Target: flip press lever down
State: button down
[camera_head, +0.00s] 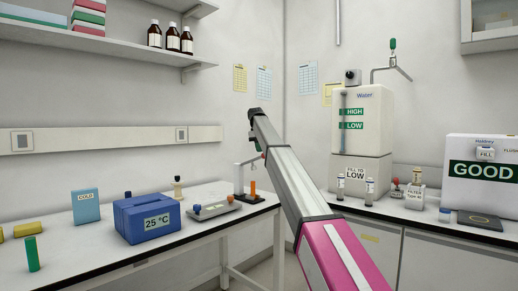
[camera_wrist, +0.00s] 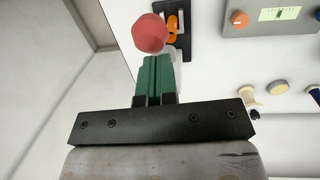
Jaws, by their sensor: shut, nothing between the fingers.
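The small press (camera_head: 238,182) stands near the right end of the left bench. It has a black base and post, an orange tube, and a pale lever that slants up to the right, partly hidden by my arm. In the wrist view the lever's red ball knob (camera_wrist: 150,33) lies just ahead of my fingertips, with the black base (camera_wrist: 186,45) and orange part (camera_wrist: 173,26) beside it. My gripper (camera_wrist: 155,60) has green fingers, shut together and empty. Their tips are very close to the knob; I cannot tell whether they touch it.
A grey device (camera_head: 214,210) with a display sits left of the press, near a blue 25 °C box (camera_head: 147,215). A small bottle (camera_head: 178,188) stands behind. The floor gap lies right of the bench, before the right counter with the water tank (camera_head: 362,125) and vials.

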jog(key=f+y, duration=0.1)
jog(key=s+d+f+t, duration=0.1)
jog(key=f+t+y, duration=0.1)
jog(key=shift+s+d+f+y, duration=0.3)
jog(key=shift+s+d, duration=0.05)
jog(key=shift+t+y, duration=0.5)
jog(key=f, duration=0.3)
jog(key=d+f, duration=0.1)
jog(key=shift+s+f, duration=0.3)
jog(key=shift+f, duration=0.15)
jog(key=a+v, duration=0.1)
jog(key=v, duration=0.5)
jog(key=w+a+r+v, duration=0.1)
jog(key=v, duration=0.6)
jog(key=shift+w+a+r, duration=0.25)
jog(key=shift+a+r, duration=0.05)
jog(key=shift+a, duration=0.3)
